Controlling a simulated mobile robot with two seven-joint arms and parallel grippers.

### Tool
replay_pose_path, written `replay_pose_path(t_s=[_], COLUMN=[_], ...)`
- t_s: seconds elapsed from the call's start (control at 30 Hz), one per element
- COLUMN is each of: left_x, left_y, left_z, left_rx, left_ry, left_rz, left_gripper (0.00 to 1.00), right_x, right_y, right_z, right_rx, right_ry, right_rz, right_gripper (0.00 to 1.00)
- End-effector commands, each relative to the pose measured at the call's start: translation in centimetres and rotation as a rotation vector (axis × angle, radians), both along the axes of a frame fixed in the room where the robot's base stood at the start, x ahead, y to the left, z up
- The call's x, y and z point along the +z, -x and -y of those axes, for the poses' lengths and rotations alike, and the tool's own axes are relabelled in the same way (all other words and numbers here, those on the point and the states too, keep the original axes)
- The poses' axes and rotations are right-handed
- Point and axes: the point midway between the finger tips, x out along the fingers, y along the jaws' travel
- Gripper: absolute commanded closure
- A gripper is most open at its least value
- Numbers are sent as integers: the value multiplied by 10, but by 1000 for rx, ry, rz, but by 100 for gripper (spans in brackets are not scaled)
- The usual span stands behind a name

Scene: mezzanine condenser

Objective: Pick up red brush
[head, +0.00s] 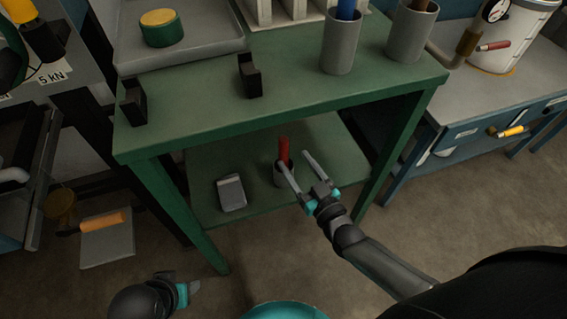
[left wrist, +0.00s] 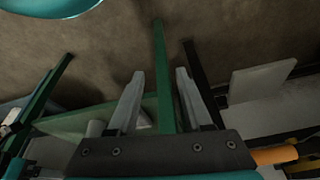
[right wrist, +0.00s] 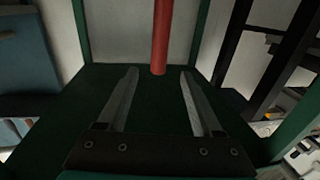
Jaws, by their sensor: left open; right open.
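The red brush (head: 284,150) stands upright on the green table's lower shelf, in or at a small grey holder (head: 281,178) partly hidden by my gripper. My right gripper (head: 293,159) is open and reaches in over that shelf. In the head view the brush appears close to its left fingertip. In the right wrist view the red brush (right wrist: 160,38) rises just beyond the gap between the open fingers (right wrist: 159,74), with nothing held. My left gripper (head: 181,286) is low at the bottom left, away from the brush. Its fingers (left wrist: 160,74) are open and empty in the left wrist view.
The green table (head: 290,112) has its top edge above the lower shelf (head: 330,140) and legs at both sides. A grey box-like item (head: 231,193) sits left of the brush. Grey cups (head: 341,45) and black brackets (head: 249,76) stand on top. A blue workbench (head: 470,120) is at right.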

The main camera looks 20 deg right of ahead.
Motion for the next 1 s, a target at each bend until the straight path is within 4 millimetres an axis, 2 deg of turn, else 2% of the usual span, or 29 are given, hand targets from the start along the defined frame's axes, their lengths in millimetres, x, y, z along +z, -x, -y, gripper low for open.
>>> replay_pose_path(t_s=[0.1,0.3,0.63,0.87,1.0], left_x=[12,31,45,68,64], left_y=[-3,-4,-4,-4,-15], left_z=[0,0,0,3,13], left_rx=[1,2,2,-3,-21], left_ry=[3,7,8,22,51], left_rz=[23,50,67,127,194], left_gripper=[50,50,50,50,50], right_x=[-2,-1,-1,0,1], right_y=[-19,-43,-57,-83,-91], right_z=[-4,-8,-11,-14,-16], right_rx=[-1,-1,0,0,0], right_ry=[-2,-1,-1,-1,-1], right_rz=[2,1,0,2,-1], right_gripper=[33,33,33,33,33])
